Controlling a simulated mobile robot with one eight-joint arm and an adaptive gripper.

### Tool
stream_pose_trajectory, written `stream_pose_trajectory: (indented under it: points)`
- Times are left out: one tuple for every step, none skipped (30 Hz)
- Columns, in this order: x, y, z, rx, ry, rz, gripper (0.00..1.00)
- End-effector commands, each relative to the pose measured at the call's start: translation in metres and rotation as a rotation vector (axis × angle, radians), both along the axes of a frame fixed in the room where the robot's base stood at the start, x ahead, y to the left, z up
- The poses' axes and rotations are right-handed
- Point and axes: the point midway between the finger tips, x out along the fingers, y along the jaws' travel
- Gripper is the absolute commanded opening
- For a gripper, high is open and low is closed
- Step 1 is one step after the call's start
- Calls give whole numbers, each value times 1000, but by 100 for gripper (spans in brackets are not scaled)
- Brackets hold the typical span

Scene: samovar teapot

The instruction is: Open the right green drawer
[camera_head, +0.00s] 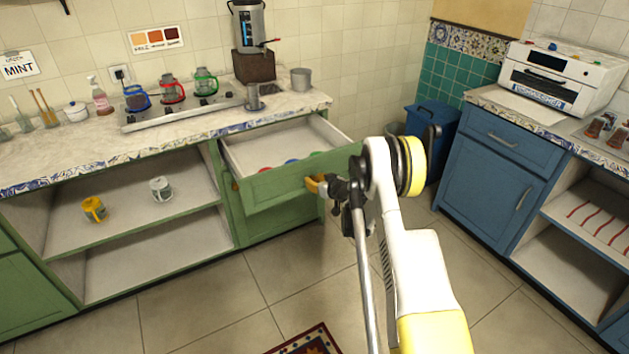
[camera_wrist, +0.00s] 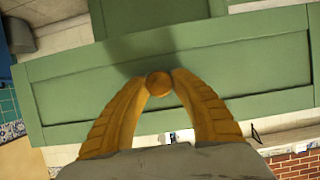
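The right green drawer (camera_head: 275,184) is pulled out below the counter, and its pale inside shows. Its green front panel fills much of the wrist view (camera_wrist: 75,92). My gripper (camera_head: 316,184) is at the right part of the drawer front, with its orange fingers against it. In the wrist view my gripper (camera_wrist: 158,82) has its two fingertips closed around a small round knob (camera_wrist: 158,85) on the panel. The knob is hidden behind my gripper in the head view.
Several coloured round things lie inside the drawer, among them a blue one (camera_head: 291,161). Open shelves (camera_head: 150,235) with a yellow mug (camera_head: 95,209) and a white mug (camera_head: 161,189) are to the left. A blue cabinet (camera_head: 490,190) stands right. Tiled floor (camera_head: 240,310) is mostly clear.

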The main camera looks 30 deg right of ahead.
Motion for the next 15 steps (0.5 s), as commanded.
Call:
stream_pose_trajectory:
  points:
    - [0,0,0,0,0,0,45]
    - [0,0,0,0,0,0,51]
    - [0,0,0,0,0,0,51]
    - [0,0,0,0,0,0,51]
    - [0,0,0,0,0,0,51]
    - [0,0,0,0,0,0,51]
    - [0,0,0,0,0,0,51]
    - [0,0,0,0,0,0,51]
    - [0,0,0,0,0,0,51]
    - [0,0,0,0,0,0,51]
    - [-1,0,0,0,0,0,51]
    - [-2,0,1,0,0,0,51]
    - [-5,-1,2,0,0,0,51]
    - [-7,-1,3,1,0,-1,51]
    - [-13,-1,5,1,0,-1,51]
